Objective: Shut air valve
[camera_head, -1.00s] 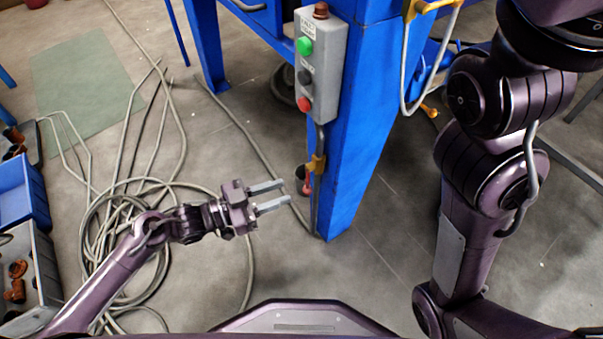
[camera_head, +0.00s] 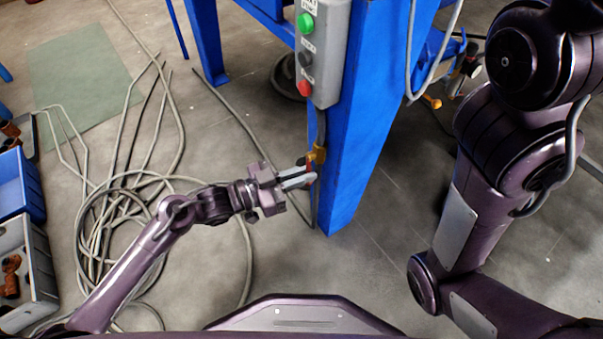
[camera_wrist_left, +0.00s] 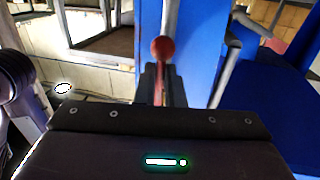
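The air valve (camera_head: 319,154) is a small brass-yellow fitting on a grey pipe along the blue post, below the button box. Its red handle (camera_head: 309,167) shows at my left fingertips, and its round red end shows in the left wrist view (camera_wrist_left: 162,48). My left gripper (camera_head: 304,175) points right at the post. Its grey fingers stand close together around the red handle, which they partly hide. In the left wrist view the dark fingers (camera_wrist_left: 167,86) stand on either side of the red stem. My right gripper is out of view; only my right arm shows.
A grey box (camera_head: 322,50) with green, black and red buttons hangs above the valve on the blue post (camera_head: 363,130). Coiled cables (camera_head: 110,225) lie on the floor at left. A blue bin (camera_head: 18,183) and a grey bin stand at the left edge.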

